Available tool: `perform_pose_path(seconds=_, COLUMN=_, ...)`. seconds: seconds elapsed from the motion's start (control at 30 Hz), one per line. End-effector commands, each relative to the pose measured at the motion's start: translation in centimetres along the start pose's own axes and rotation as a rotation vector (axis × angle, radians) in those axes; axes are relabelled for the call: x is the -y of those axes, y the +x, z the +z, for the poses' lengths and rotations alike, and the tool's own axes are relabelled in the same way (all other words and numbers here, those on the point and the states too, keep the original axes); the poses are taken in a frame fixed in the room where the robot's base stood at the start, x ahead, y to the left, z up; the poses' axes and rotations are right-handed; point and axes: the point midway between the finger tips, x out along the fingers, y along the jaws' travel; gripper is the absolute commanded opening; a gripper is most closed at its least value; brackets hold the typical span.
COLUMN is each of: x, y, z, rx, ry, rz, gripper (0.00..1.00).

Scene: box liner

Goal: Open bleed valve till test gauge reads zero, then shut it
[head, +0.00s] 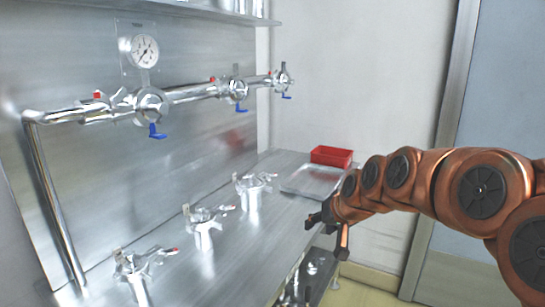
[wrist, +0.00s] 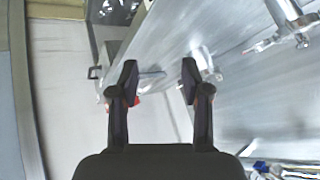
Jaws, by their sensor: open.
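A round white test gauge (head: 144,50) is mounted on a clear plate on the steel back wall, above a metal pipe (head: 195,93). Its needle is too small to read for certain. Along the pipe are valve fittings with blue levers, one below the gauge (head: 157,131) and others farther right (head: 240,108), (head: 286,97). Small red parts (head: 97,95) sit on top of the pipe. I cannot tell which is the bleed valve. My gripper (head: 328,232) is open and empty, near the bench's right front edge, well away from the pipe. The wrist view shows its fingers (wrist: 159,80) apart.
Several metal valve stands with red-tipped handles (head: 204,225) rise from the steel bench (head: 190,270). A red bin (head: 331,156) and a shallow metal tray (head: 311,179) are at the bench's far end. A shelf (head: 200,11) runs above the pipe.

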Motion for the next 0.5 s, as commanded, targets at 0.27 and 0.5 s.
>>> perform_pose_path(seconds=0.27, x=0.1, y=-8.5, z=11.1, rx=0.283, ry=-0.052, rz=0.082, gripper=0.47)
perform_pose_path(seconds=0.5, x=-1.5, y=-16.3, z=21.3, rx=0.531, ry=-0.052, rz=0.180, gripper=0.47)
